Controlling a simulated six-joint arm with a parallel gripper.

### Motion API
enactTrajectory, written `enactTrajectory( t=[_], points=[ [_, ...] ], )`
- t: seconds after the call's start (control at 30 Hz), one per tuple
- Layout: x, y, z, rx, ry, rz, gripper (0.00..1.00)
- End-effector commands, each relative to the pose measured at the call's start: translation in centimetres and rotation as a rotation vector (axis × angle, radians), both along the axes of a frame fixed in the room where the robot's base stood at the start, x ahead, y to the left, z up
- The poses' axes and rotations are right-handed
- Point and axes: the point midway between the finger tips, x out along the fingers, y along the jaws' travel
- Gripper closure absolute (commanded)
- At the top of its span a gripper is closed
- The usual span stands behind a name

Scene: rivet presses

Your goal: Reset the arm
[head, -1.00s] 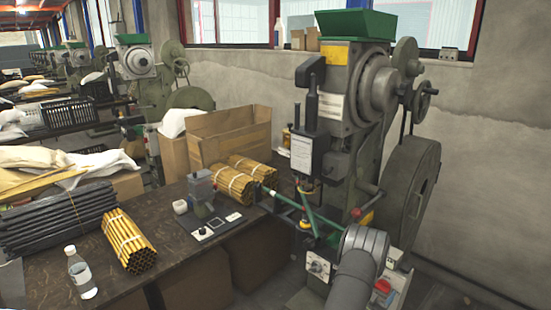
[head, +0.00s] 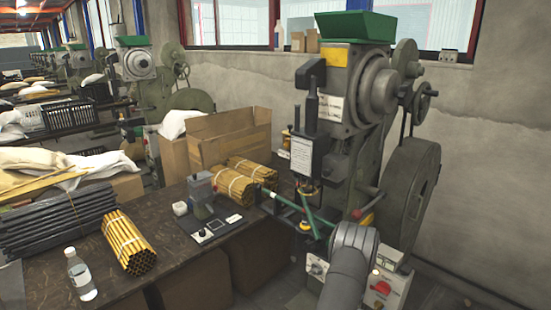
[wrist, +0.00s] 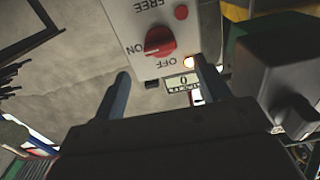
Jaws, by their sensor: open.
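My gripper (wrist: 163,72) is open and empty in the wrist view, one finger on each side. Beyond the fingers is a pale control box (wrist: 132,22) with a red rotary knob (wrist: 160,41), lettering ON, OFF and FREE, and a small red button. A lit amber lamp and a small counter (wrist: 182,83) showing 0 lie near the right finger. In the head view my arm reaches the front of the green-grey rivet press (head: 350,125); its own links hide the gripper there. A white box with a red knob (head: 381,288) stands just right of my arm.
The dark workbench (head: 185,262) holds gold tube bundles (head: 128,240), dark rods (head: 60,215), a water bottle (head: 80,275) and a small grey device (head: 203,190). Green bars (head: 285,198) project from the press close to my arm. A large flywheel (head: 415,190) stands at right.

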Motion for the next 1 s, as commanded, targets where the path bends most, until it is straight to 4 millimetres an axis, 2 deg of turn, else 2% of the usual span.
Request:
enactTrajectory(
  t=[0.47,1.0],
  points=[
    [-6.9,7.0,-0.1,0.001,0.004,0.003,0.31],
    [0.7,-0.8,0.1,-0.002,-0.004,-0.002,0.31]
  ],
)
